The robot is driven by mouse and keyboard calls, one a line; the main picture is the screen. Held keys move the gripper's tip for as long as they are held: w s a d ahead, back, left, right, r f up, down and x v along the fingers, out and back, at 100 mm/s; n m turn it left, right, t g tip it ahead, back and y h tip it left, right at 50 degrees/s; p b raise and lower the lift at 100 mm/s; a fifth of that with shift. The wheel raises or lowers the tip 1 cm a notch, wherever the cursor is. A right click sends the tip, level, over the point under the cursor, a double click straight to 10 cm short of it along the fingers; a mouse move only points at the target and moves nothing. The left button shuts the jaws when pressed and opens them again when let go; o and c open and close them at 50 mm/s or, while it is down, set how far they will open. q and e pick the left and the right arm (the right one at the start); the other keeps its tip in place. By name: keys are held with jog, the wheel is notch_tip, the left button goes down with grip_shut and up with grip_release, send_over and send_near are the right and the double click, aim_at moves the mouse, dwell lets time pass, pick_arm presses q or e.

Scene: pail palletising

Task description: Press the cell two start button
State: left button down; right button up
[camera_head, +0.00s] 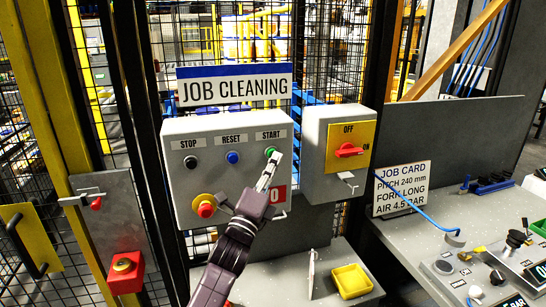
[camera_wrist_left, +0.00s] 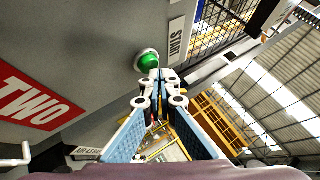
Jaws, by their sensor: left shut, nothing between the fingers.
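The green start button (camera_head: 270,152) is at the right end of the top row on a grey control box (camera_head: 185,180), under a START label. My left gripper (camera_head: 274,159) is shut and empty, its tips just below and right of the button in the head view. In the left wrist view the green button (camera_wrist_left: 148,61) shows just beyond and left of the shut fingertips (camera_wrist_left: 161,76). I cannot tell whether they touch it. A red TWO sign (camera_wrist_left: 38,100) is on the box; my arm hides part of it in the head view. My right gripper is not in view.
The box also has a black stop button (camera_head: 190,162), a blue reset button (camera_head: 232,157) and a red knob on yellow (camera_head: 206,209). A red OFF/ON switch (camera_head: 348,150) is close on the right. A yellow tray (camera_head: 352,281) sits on the shelf below.

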pick_arm(q)
jog(key=shift+w+a+b, duration=0.15)
jog(key=shift+w+b, duration=0.2)
jog(key=shift+w, duration=0.1)
dwell(0.7)
jog(key=shift+s, duration=0.1)
dwell(0.3)
jog(key=shift+s+d+p, duration=0.25)
jog(key=shift+s+p, duration=0.05)
jog(key=shift+s, duration=0.5)
jog(key=shift+d, duration=0.1)
jog(key=s, duration=0.2)
jog(key=s+d+p, duration=0.1)
jog(key=s, duration=0.1)
jog(key=shift+s+d, duration=0.2)
jog(key=shift+s, duration=0.15)
